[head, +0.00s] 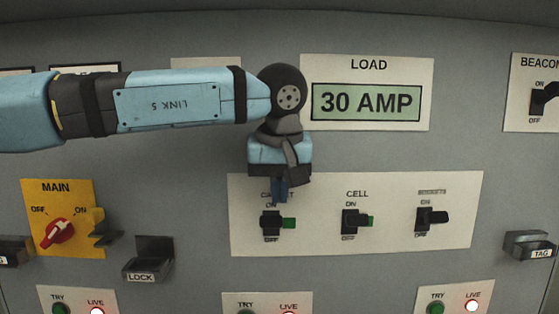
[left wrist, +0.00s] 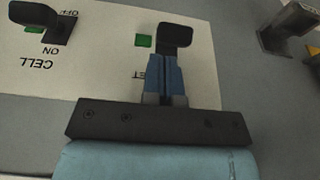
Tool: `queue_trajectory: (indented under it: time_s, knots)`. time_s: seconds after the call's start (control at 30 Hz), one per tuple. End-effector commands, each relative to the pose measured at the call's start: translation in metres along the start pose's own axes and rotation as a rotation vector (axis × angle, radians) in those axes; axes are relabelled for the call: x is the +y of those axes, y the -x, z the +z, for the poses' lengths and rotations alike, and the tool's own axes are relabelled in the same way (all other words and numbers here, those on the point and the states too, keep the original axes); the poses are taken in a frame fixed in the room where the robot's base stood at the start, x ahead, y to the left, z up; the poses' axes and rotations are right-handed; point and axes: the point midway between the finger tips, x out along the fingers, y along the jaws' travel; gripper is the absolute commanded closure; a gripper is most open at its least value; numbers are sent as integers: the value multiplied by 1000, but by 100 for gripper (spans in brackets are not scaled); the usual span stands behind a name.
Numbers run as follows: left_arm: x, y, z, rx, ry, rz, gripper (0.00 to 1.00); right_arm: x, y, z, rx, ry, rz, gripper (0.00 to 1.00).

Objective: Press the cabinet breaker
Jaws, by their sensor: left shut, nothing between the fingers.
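The cabinet breaker (head: 270,222) is a black toggle with a green patch on its right, leftmost of three on a pale plate (head: 320,190). Its label is partly hidden behind my left gripper (head: 279,200), which comes down from above. The gripper's blue fingers are shut and empty. In the left wrist view the fingers (left wrist: 163,58) point at the black toggle (left wrist: 175,37), with the green patch (left wrist: 143,41) beside it. The tips look very close to the toggle; I cannot tell whether they touch. My right gripper is not in view.
The cell breaker (head: 352,222) and a third breaker (head: 431,218) with a blurred label sit to the right. A red MAIN knob (head: 60,231) on yellow and a LOCK holder (head: 149,262) are left. The LOAD display (head: 366,103) reads 30 AMP. A TAG holder (head: 530,244) juts out right.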

Motion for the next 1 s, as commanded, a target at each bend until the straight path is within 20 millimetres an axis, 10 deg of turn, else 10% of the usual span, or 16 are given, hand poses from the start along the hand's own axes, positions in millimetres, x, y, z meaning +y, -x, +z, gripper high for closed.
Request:
queue_trajectory:
  time_s: [1.0]
  knots:
    - [0,-23,5,67,0,1,100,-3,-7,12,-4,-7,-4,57]
